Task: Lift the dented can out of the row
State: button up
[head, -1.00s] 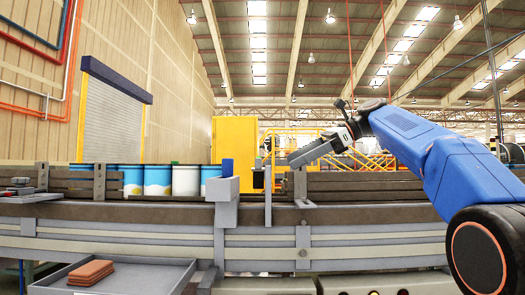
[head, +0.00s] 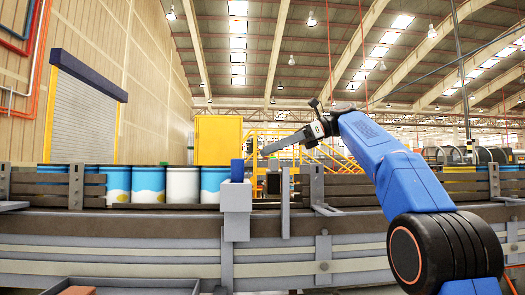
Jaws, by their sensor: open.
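A row of cans stands on the roller conveyor (head: 340,222), partly hidden behind its side rail. They include a blue, white and yellow can (head: 116,180), a similar can (head: 148,181), a plain white can (head: 183,183) and a blue and white can (head: 214,181) at the right end. Another can (head: 53,169) shows farther left. I cannot make out a dent on any of them. My gripper (head: 266,151) is open and empty, raised above the conveyor to the right of the cans and apart from them. Its jaws are small and seen from the side.
A grey tray (head: 140,286) with a brown object (head: 78,291) is low at left.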

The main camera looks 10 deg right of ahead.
send_near(218, 170)
jog(key=w+a+f, duration=0.1)
jog(key=a, duration=0.2)
jog(key=w+a+f, duration=0.1)
jog(key=w+a, duration=0.1)
jog(key=a, duration=0.1)
jog(key=w+a+f, duration=0.2)
jog(key=a, duration=0.1)
jog(key=shift+w+a, duration=0.1)
jog(key=shift+a, duration=0.2)
jog(key=c, duration=1.3)
jog(key=shift+r, duration=1.5)
jog(key=shift+r, duration=0.1)
